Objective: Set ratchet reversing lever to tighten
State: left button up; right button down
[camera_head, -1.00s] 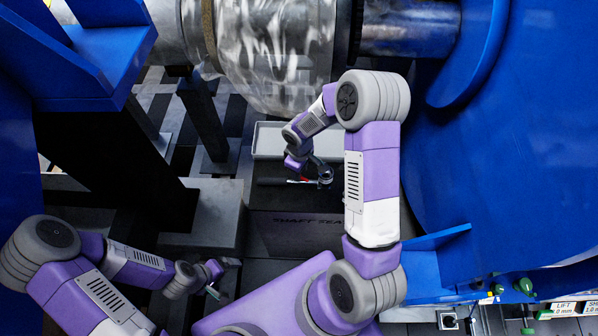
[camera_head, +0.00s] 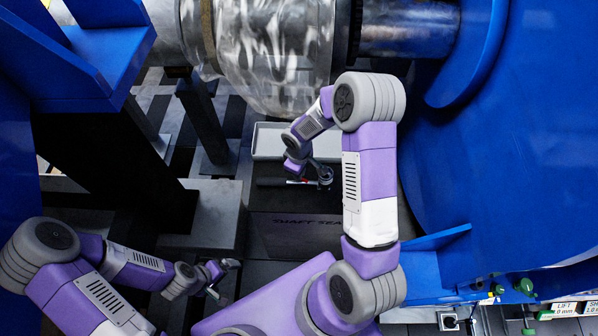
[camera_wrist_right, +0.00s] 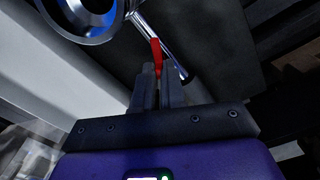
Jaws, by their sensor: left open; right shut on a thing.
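The ratchet lies on top of a dark box, its round head (camera_head: 325,176) to the right and its dark handle (camera_head: 270,182) to the left. In the right wrist view its chrome shaft (camera_wrist_right: 148,30) runs from a large ring-shaped head (camera_wrist_right: 88,14) at the top left. A red lever (camera_wrist_right: 155,52) stands out beside the shaft. My right gripper (camera_wrist_right: 157,84) is shut on the lower end of this lever; the fingers hide its tip. My left gripper (camera_head: 225,278) is open and empty at the lower left, well apart from the ratchet.
The dark box (camera_head: 300,246) carries partly hidden "SHAFT SEA..." lettering. A light grey tray (camera_head: 268,140) lies behind the ratchet. A large metal shaft (camera_head: 270,50) spans above. Blue housings (camera_head: 500,170) stand on both sides, with a grey block (camera_head: 215,218) left of the box.

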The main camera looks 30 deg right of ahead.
jog(key=n, duration=0.2)
jog(key=n+p, duration=0.1)
jog(key=n, duration=0.1)
jog(key=s+a+n, duration=0.1)
jog(key=n, duration=0.1)
jog(key=shift+s+p, duration=0.1)
jog(key=shift+p, duration=0.25)
jog(key=shift+s+a+n+p, duration=0.15)
jog(key=shift+n+p, duration=0.1)
jog(key=shift+n, duration=0.6)
jog(key=shift+s+d+n+p, duration=0.1)
jog(key=shift+s+n+p, duration=0.1)
jog(key=shift+n, duration=0.6)
jog(key=shift+s+a+n+p, duration=0.15)
jog(key=shift+n+p, duration=0.1)
jog(key=shift+n, duration=0.6)
jog(key=c, duration=1.2)
grip_release()
jog(key=shift+d, duration=0.1)
notch_tip(320, 180, up, 8)
jog(key=p, duration=0.2)
jog(key=shift+f, duration=0.25)
